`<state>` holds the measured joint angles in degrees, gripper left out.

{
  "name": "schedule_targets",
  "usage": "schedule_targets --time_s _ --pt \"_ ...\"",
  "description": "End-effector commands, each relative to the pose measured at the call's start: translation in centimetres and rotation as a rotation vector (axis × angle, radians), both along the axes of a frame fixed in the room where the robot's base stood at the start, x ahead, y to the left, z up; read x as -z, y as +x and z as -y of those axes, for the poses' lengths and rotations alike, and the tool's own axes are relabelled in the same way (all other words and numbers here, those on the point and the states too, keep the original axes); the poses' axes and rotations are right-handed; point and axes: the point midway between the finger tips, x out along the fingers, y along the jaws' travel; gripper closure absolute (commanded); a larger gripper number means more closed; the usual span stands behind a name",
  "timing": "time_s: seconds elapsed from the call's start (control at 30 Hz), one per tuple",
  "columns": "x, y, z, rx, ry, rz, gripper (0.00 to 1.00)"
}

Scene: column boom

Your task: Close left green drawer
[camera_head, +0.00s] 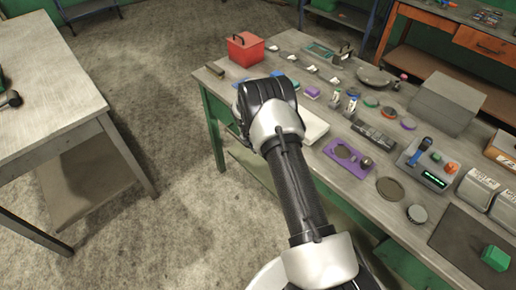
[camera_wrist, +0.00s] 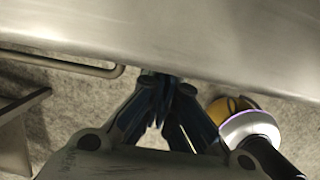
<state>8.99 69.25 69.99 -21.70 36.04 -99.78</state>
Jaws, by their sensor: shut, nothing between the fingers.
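My gripper (camera_wrist: 165,95) is shut and empty in the wrist view. Its fingertips meet close to the lower edge of a pale grey metal surface (camera_wrist: 200,35); I cannot tell if they touch it. A bar handle (camera_wrist: 70,63) sticks out below that surface, to the left of the fingertips. In the head view my wrist is over the near edge of the workbench (camera_head: 405,192), and the fingertips are hidden. The workbench has green legs and sides (camera_head: 214,115). No green drawer front shows clearly; my arm covers part of the near side.
The benchtop holds a red box (camera_head: 245,49), a purple tray (camera_head: 348,158), a grey box (camera_head: 447,103) and many small items. Another table (camera_head: 50,75) stands at the left, with open concrete floor (camera_head: 180,170) between. An orange-drawer bench (camera_head: 440,25) is at top right.

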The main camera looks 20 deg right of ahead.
Motion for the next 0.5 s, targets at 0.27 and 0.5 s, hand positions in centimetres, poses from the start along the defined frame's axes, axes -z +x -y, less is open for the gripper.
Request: schedule_targets --time_s 0.27,0.5 --pt "-2.9 -0.5 -3.7 0.002 0.002 -0.001 1.00" --pt "-7.6 -1.0 -4.9 0.002 0.002 -0.003 1.00"
